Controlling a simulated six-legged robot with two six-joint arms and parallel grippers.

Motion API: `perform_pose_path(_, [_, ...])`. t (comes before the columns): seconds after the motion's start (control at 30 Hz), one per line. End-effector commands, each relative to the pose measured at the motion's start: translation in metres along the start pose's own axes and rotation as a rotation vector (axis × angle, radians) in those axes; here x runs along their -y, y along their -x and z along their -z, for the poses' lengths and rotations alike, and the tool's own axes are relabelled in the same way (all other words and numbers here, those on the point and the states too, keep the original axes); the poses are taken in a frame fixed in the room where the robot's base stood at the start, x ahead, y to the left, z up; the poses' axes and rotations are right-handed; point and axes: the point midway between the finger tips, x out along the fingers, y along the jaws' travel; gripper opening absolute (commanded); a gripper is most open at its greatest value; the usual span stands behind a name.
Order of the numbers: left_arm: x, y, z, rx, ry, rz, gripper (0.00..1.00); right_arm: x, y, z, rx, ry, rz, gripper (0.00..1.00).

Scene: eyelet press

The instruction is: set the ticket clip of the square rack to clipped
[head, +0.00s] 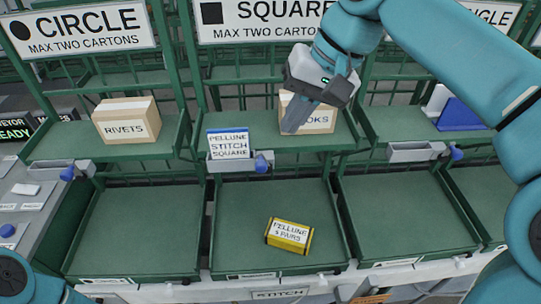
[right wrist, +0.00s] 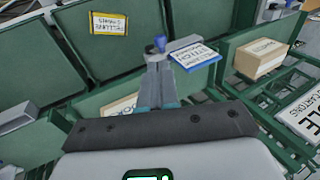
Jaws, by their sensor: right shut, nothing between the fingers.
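The square rack's ticket clip (head: 231,165) is a grey holder on the shelf's front edge under the SQUARE sign (head: 262,17). A white and blue ticket (head: 228,143) reading PELLUNE STITCH SQUARE stands upright at it. A blue lever (head: 262,163) sits at the clip's right end; whether it is clipped I cannot tell. My right gripper (head: 290,128) is shut and empty, above and right of the lever, in front of a carton. The right wrist view shows the lever (right wrist: 160,45) and ticket (right wrist: 195,54) just beyond the fingers (right wrist: 157,84). My left gripper is out of view.
A carton marked RIVETS (head: 127,120) stands on the circle shelf, and a partly hidden carton (head: 315,117) on the square shelf. A yellow PELLUNE carton (head: 289,235) lies in the lower square tray. Similar clips flank at left (head: 80,168) and right (head: 415,152).

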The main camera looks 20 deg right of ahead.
Motion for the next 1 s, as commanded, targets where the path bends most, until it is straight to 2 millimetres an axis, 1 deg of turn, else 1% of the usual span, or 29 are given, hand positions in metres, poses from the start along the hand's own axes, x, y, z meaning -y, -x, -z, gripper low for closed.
perform_pose_path(0.03, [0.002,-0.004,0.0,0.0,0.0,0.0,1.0,-0.001,-0.014,-0.001,0.004,0.0,-0.002,0.0])
perform_pose_path(0.2, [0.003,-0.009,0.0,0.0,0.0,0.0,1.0,-0.001,-0.05,-0.001,0.004,0.0,-0.002,0.0])
perform_pose_path(0.4, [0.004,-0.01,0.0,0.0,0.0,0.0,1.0,-0.001,-0.081,-0.001,0.003,-0.001,-0.002,0.0])
perform_pose_path(0.5, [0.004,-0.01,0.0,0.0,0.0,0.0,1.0,0.0,-0.089,0.0,0.002,-0.001,-0.001,0.0])
perform_pose_path(0.6, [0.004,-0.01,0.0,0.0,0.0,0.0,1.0,0.0,-0.093,0.0,0.001,-0.001,-0.001,0.0])
perform_pose_path(1.0, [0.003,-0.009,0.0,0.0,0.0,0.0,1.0,0.0,-0.093,0.0,0.0,0.0,-0.003,0.0])
